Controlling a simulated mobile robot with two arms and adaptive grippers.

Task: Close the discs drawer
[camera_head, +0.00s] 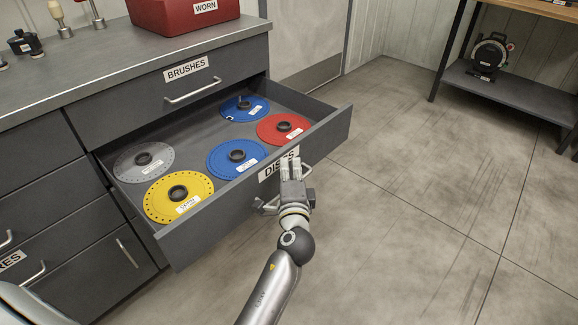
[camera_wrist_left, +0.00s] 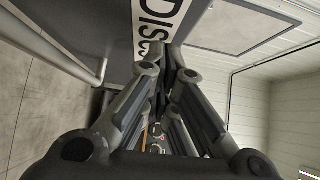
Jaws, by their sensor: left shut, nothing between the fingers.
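The discs drawer (camera_head: 215,220) is pulled out from the grey cabinet, below the drawer labelled BRUSHES. Its front carries a label (camera_head: 268,173) reading DISCS, partly covered by my gripper; the label also shows close up in the left wrist view (camera_wrist_left: 155,22). Several seed discs lie inside, among them a yellow disc (camera_head: 160,206), a grey disc, blue discs and a red disc (camera_head: 270,130). My left gripper (camera_head: 290,163) is shut and empty, its fingertips at the drawer front beside the label. I cannot tell whether they touch. The drawer handle is partly hidden behind the gripper. My right gripper is not in view.
The BRUSHES drawer (camera_head: 225,77) above is shut. A red WORN box (camera_head: 160,18) stands on the counter (camera_head: 100,75). A shelf at the upper right holds a black device (camera_head: 490,54). The floor right of the drawer is clear.

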